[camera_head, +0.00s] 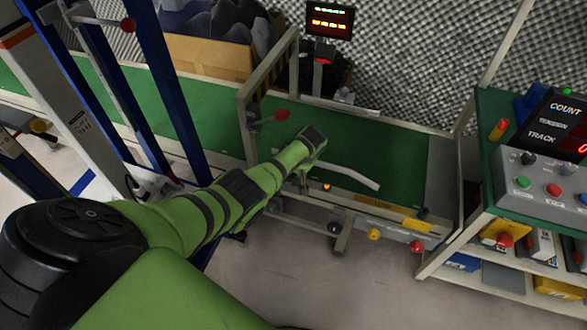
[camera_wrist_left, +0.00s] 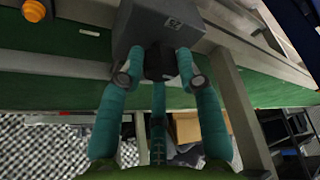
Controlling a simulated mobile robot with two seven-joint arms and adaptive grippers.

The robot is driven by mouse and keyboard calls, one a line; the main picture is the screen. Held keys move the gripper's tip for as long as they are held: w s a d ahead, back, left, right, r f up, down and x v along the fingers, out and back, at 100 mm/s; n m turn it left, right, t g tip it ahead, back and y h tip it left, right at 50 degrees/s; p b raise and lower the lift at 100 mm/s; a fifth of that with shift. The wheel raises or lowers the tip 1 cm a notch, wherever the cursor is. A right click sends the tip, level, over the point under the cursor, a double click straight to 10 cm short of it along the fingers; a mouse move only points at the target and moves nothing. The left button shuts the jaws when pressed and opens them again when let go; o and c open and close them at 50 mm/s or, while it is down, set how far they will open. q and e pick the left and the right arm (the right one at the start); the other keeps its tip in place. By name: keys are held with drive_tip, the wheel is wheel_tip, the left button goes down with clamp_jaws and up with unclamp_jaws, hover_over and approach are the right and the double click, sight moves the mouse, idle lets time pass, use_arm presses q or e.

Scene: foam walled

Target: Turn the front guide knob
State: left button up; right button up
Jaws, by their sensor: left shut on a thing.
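In the left wrist view a dark knob (camera_wrist_left: 160,62) sits on the underside of a grey block (camera_wrist_left: 165,22) beside the green belt. My left gripper (camera_wrist_left: 158,72) has its teal fingers around this knob, with dark fingertip pads at its sides. The third finger reaches up from below. In the head view my green left arm stretches over the front edge of the conveyor (camera_head: 390,150). The wrist and arm hide the fingers and the knob there. A pale curved guide rail (camera_head: 350,175) lies over the belt just right of my wrist. My right gripper is not in view.
An orange lamp (camera_head: 326,187), a yellow knob (camera_head: 373,234) and a red knob (camera_head: 417,246) line the front rail. A red-ended lever (camera_head: 281,114) is on the frame behind my wrist. A control box (camera_head: 545,185) stands at right. Floor in front is clear.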

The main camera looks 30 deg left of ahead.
use_arm(q)
drive_tip(key=shift+a, duration=0.3)
drive_tip(key=o, duration=1.1)
drive_tip(key=shift+s, duration=0.1)
drive_tip(key=shift+d, duration=0.15)
drive_tip(key=shift+d+r, duration=0.25)
drive_tip(key=shift+r, duration=0.35)
drive_tip(key=v, duration=1)
drive_tip(key=shift+s+r, duration=0.2)
drive_tip(key=shift+r, duration=0.1)
